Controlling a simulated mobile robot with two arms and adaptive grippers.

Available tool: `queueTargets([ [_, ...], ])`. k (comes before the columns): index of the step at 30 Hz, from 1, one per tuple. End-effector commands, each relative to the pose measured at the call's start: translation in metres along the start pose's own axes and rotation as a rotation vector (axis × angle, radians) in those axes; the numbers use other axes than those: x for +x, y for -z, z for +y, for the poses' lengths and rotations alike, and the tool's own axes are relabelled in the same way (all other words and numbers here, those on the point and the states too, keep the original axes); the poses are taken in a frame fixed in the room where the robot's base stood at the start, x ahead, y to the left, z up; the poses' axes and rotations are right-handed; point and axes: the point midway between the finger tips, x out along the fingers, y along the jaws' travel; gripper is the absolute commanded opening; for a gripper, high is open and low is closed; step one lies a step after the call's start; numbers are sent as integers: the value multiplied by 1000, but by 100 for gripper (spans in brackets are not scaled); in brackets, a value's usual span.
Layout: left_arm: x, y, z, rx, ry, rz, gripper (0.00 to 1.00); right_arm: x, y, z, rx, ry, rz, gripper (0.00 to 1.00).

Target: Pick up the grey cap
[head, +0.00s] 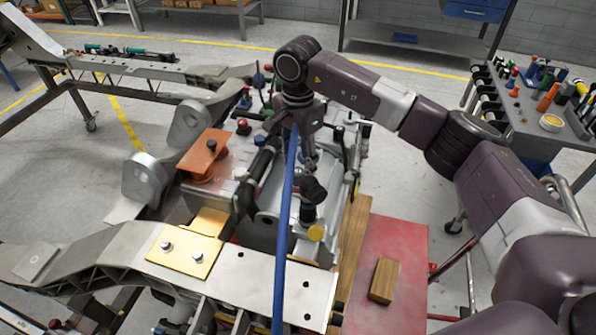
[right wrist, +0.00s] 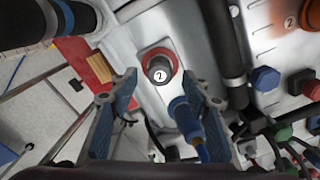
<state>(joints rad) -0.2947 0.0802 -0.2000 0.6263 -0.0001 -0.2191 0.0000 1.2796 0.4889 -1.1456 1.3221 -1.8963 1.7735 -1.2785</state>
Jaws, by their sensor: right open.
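In the head view my right gripper (head: 309,152) points down over the middle of the chassis fixture. A blue connector (right wrist: 186,117) with a cable shows between the fingers, closer to the right one. My left gripper is not in view.
A black tube (right wrist: 229,50) runs right of the cap. A blue cap (right wrist: 265,79) and a second numbered spot on orange lie further right. In the head view a blue pole (head: 287,230) stands before the gripper. A red board (head: 385,245) holds a wooden block (head: 384,280).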

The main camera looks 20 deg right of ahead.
Motion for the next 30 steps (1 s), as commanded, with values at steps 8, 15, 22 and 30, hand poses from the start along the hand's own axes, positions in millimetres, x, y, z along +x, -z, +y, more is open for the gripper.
queueTargets([
  [8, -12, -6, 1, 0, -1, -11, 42, 27, -1, 0, -1, -1, 0, 44],
  [15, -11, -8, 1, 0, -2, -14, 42, 28, -1, 0, -1, 0, 0, 40],
  [22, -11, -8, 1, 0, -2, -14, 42, 28, -1, 0, -1, 0, 0, 15],
  [30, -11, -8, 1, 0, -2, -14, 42, 27, -1, 0, -1, 0, 0, 15],
])
